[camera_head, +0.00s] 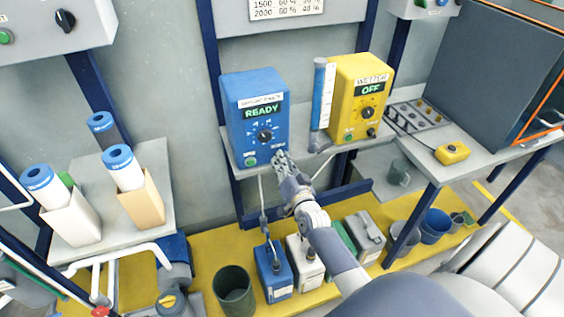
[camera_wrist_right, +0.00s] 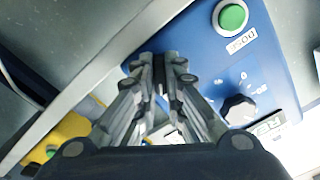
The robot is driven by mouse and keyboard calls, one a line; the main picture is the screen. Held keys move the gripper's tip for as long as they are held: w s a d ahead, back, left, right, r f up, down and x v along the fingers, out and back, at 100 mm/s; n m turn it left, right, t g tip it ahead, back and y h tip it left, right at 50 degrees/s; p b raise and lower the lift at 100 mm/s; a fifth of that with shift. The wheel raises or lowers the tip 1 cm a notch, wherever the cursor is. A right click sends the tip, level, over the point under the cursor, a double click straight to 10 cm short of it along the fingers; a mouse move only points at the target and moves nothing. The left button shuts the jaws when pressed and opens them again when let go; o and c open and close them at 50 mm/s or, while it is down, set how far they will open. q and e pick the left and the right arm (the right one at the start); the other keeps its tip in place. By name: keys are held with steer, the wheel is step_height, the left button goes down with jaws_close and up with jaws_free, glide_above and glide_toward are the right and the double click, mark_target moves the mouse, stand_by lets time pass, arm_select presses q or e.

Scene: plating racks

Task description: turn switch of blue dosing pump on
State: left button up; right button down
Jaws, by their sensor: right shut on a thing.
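The blue dosing pump (camera_head: 279,104) stands on a grey wall shelf, and its display (camera_head: 263,112) reads READY in green. A black dial (camera_head: 265,135) sits mid-front and a green button (camera_head: 250,161) at the lower left; in the wrist view the green button (camera_wrist_right: 232,16) and dial (camera_wrist_right: 238,109) also show. My right gripper (camera_head: 279,156) is at the pump's lower right front corner. In the wrist view its fingers (camera_wrist_right: 159,62) are closed together against the blue front. The switch there is hidden behind the fingers, so its position cannot be seen. My left gripper is out of view.
A yellow pump (camera_head: 348,92) with its display reading OFF stands to the right, beside a clear tube with blue liquid (camera_head: 319,95). Canisters and buckets stand on the yellow floor platform (camera_head: 205,262) below. White cartridges with blue caps (camera_head: 117,158) are at the left.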

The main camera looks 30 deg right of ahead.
steer(key=c, duration=2)
jaws_free()
steer(key=shift+o, duration=0.2)
steer(key=v, duration=1.2)
steer(key=shift+f, duration=0.1)
